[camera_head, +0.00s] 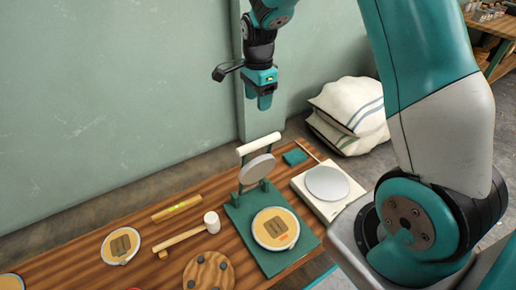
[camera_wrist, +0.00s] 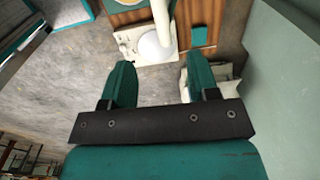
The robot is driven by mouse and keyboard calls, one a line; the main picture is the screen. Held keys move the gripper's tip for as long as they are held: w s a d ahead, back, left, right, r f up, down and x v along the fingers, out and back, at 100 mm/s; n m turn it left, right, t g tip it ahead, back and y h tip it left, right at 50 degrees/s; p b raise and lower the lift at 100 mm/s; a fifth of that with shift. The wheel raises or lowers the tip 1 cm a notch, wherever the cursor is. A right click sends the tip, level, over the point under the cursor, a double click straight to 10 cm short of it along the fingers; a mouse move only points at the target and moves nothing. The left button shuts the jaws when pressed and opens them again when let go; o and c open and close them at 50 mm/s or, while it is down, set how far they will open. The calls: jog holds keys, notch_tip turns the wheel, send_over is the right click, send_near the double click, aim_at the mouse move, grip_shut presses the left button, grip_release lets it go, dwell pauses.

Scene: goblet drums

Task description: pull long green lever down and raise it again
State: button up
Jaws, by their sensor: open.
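A press with a green base plate (camera_head: 238,222) stands on the wooden table. Its round grey plate (camera_head: 257,169) is raised, tilted upright over the back of the base. A cream crossbar handle (camera_head: 258,144) tops the raised lever; the lever's green arms are mostly hidden behind the plate. My gripper (camera_head: 264,104) is open and empty, pointing down above the handle and apart from it. In the wrist view the cream handle (camera_wrist: 161,18) appears beyond the gap between my open fingers (camera_wrist: 158,64). A disc with a tan face (camera_head: 275,228) lies on the press base.
A white scale (camera_head: 326,187) with a round pan stands right of the press, a small teal block (camera_head: 294,157) behind it. A mallet (camera_head: 188,234), a level (camera_head: 176,208) and another disc (camera_head: 120,246) lie left. Sacks (camera_head: 349,112) sit behind. The wall is close behind my gripper.

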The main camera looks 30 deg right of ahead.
aim_at(258, 141)
notch_tip(258, 141, down, 16)
jog(key=b, duration=0.4)
grip_shut()
